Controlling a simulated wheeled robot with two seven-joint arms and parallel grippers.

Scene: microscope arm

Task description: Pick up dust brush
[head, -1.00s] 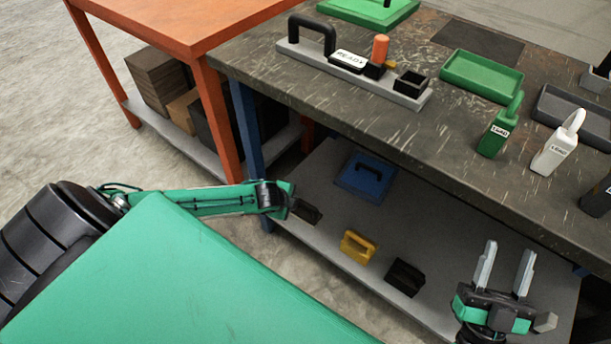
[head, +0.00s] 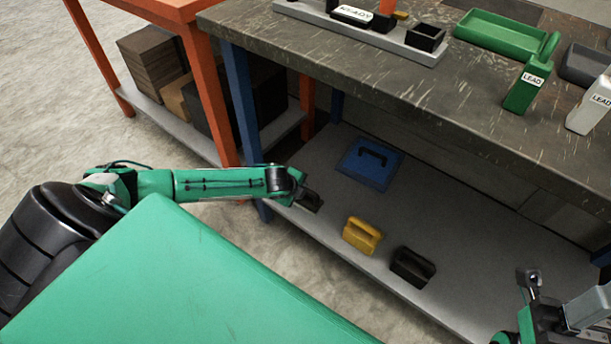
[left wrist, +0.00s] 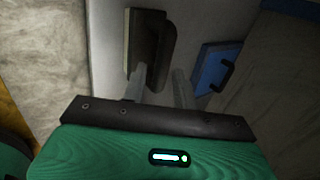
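A dark block with a raised handle and a tan edge, which looks like the dust brush (left wrist: 148,45), lies on the lower shelf in the left wrist view. In the head view it is a small dark shape (head: 309,202) near the shelf's left end, partly hidden by my left gripper. My left gripper (left wrist: 162,82) has its two fingers apart and empty, reaching toward the handle. I cannot tell whether they touch it. My right gripper (head: 570,305) is cut off at the lower right of the head view.
The grey lower shelf (head: 330,245) also holds a blue plate with a handle (head: 369,165), a yellow handled block (head: 362,236) and a black handled block (head: 412,267). The workbench top (head: 330,45) overhangs the shelf. An orange table (head: 207,100) stands at the left.

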